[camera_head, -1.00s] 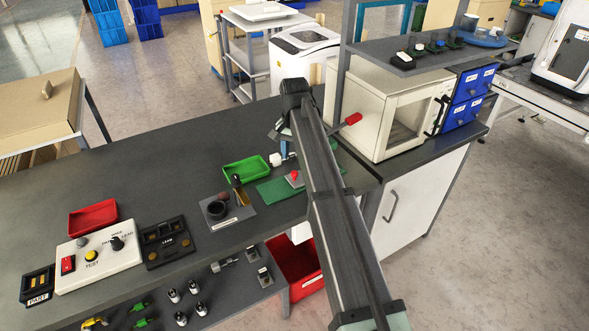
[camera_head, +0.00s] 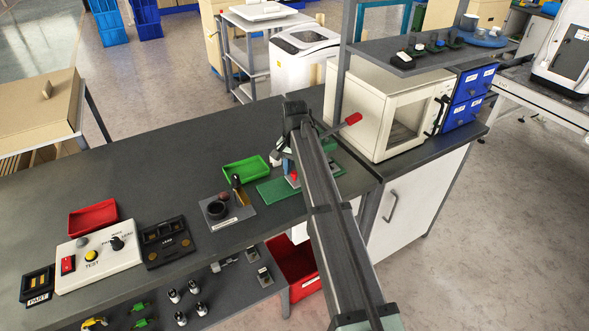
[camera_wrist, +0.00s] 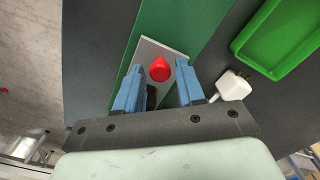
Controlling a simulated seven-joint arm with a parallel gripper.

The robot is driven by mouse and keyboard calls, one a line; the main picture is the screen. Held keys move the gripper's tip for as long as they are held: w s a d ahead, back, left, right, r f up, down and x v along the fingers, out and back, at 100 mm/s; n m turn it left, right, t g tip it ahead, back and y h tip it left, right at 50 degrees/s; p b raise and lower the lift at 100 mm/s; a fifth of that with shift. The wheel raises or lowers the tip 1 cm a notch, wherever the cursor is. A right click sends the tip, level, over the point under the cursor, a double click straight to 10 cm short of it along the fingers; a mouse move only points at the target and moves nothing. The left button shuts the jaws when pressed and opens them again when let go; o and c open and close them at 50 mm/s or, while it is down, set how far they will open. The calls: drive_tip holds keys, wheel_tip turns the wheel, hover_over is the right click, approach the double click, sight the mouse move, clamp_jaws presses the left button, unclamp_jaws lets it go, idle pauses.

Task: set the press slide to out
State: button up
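The press has a green base (camera_head: 273,191) on the bench, partly hidden behind my arm in the head view. It also shows in the wrist view (camera_wrist: 158,22). A grey slide plate (camera_wrist: 150,47) lies on the base with a red knob (camera_wrist: 160,69) on it. The knob also shows beside my arm in the head view (camera_head: 293,176). My gripper (camera_wrist: 158,72) is open, with one blue finger on each side of the plate and the knob between them in the picture. I cannot tell whether the fingers touch anything.
A white block-like item (camera_wrist: 233,85) lies close by the right finger. A green tray (camera_head: 246,169) stands behind the base. A red-tipped lever (camera_head: 353,119) sticks out to the right of my arm. A grey plate with a round holder (camera_head: 218,209) is to the left.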

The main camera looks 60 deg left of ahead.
clamp_jaws()
idle(0.3)
drive_tip(key=s, duration=1)
drive_tip(key=shift+s, duration=0.3)
drive_tip(key=shift+o, duration=0.2)
unclamp_jaws()
drive_tip(key=shift+s, duration=0.1)
drive_tip(key=shift+o, duration=1.1)
drive_tip(key=shift+r, duration=0.1)
